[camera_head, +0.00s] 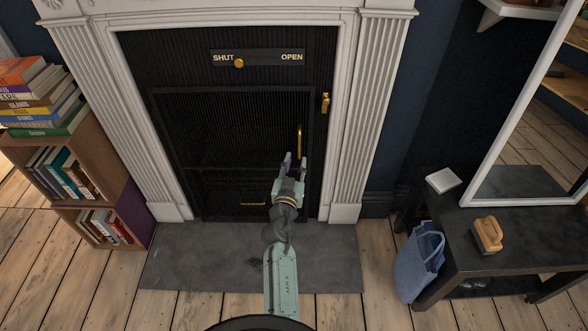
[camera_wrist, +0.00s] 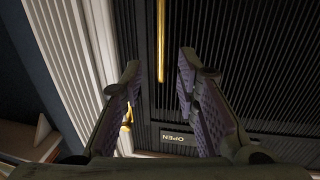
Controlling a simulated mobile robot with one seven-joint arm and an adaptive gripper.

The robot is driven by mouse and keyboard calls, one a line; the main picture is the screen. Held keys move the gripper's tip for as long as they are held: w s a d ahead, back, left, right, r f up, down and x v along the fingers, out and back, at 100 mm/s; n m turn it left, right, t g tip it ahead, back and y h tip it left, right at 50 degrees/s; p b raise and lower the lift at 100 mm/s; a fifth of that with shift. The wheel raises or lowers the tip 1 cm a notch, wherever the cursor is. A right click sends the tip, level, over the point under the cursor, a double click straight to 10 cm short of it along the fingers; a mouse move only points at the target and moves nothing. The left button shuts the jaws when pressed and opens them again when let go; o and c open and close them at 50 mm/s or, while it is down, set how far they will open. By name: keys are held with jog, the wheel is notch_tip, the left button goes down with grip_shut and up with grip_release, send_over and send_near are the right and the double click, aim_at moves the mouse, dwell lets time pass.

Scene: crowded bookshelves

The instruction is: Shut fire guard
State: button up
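The black fire guard (camera_head: 245,125) with its ribbed mesh front fills the fireplace opening. I cannot tell whether its panel sits flush or slightly ajar. A vertical brass handle (camera_head: 299,141) is on its right side; it also shows in the wrist view (camera_wrist: 161,40). Above is a plate (camera_head: 265,58) marked SHUT and OPEN, with a brass knob (camera_head: 239,63) near SHUT. A brass latch (camera_head: 325,103) is on the right of the frame. My gripper (camera_head: 290,160) is open and empty, just below the handle. In the wrist view, the handle lines up between the open fingers (camera_wrist: 160,64).
A white fluted surround (camera_head: 362,110) frames the fireplace, above a grey hearth slab (camera_head: 190,262). A bookcase (camera_head: 120,150) stands left. A dark bench (camera_head: 455,215) with a brush (camera_head: 487,235), a blue bag (camera_head: 418,262) and a mirror stand right.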

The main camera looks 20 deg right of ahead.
jog(key=shift+v, duration=1.2)
